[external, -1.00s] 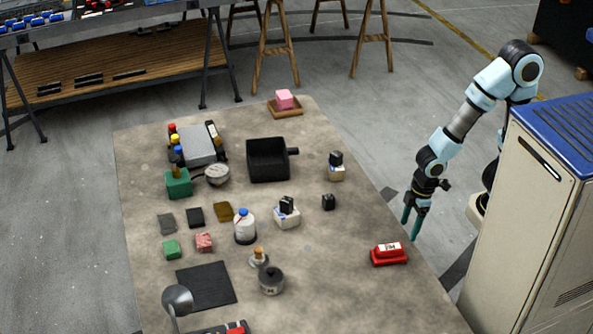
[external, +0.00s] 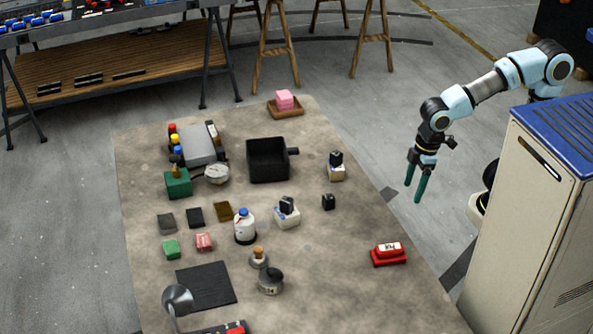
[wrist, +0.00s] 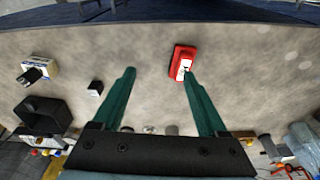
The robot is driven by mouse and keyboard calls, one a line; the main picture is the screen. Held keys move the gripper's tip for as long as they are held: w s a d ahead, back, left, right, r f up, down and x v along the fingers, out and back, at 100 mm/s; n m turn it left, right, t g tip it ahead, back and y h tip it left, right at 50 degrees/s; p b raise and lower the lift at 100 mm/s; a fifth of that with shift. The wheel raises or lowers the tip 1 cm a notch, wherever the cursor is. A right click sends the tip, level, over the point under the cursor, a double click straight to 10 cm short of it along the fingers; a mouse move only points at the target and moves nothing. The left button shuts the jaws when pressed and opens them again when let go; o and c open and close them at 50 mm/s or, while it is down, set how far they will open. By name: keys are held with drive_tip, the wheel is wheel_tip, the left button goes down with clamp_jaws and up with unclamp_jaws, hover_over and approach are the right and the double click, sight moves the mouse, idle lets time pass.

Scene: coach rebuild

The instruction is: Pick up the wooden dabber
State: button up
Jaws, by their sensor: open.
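The wooden dabber appears to be the small piece with a light wooden knob (external: 259,252) on a grey round base, upright on the table (external: 330,290) near its front middle. My gripper (external: 412,192) is open and empty, hanging above and beyond the table's right edge, well to the right of the dabber. In the wrist view my gripper (wrist: 157,71) shows two teal fingers spread apart. Small grey shapes show low between the fingers there, too partly hidden for me to tell which is the dabber.
A red box (external: 388,254) with a white label lies near the table's right edge. A small black block (external: 328,202), white bottle (external: 244,228), black bin (external: 267,163) and grey ladle (external: 177,300) also stand there. A cream cabinet (external: 535,215) is at right. The table's right front is clear.

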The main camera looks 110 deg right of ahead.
drive_tip(key=w+d+r+m, duration=0.1)
drive_tip(key=w+d+r, duration=0.1)
drive_tip(key=w, duration=0.8)
drive_tip(key=w+d+r+m, duration=0.1)
drive_tip(key=w, duration=0.9)
drive_tip(key=m+t+h+p, duration=0.1)
approach(259, 248)
drive_tip(key=p+x, duration=0.1)
drive_tip(key=x, duration=0.4)
drive_tip(key=shift+a+f, duration=0.1)
drive_tip(key=shift+f, duration=0.1)
drive_tip(key=shift+p+x, duration=1.55)
drive_tip(key=shift+x, duration=1.4)
drive_tip(key=shift+c, duration=0.4)
clamp_jaws()
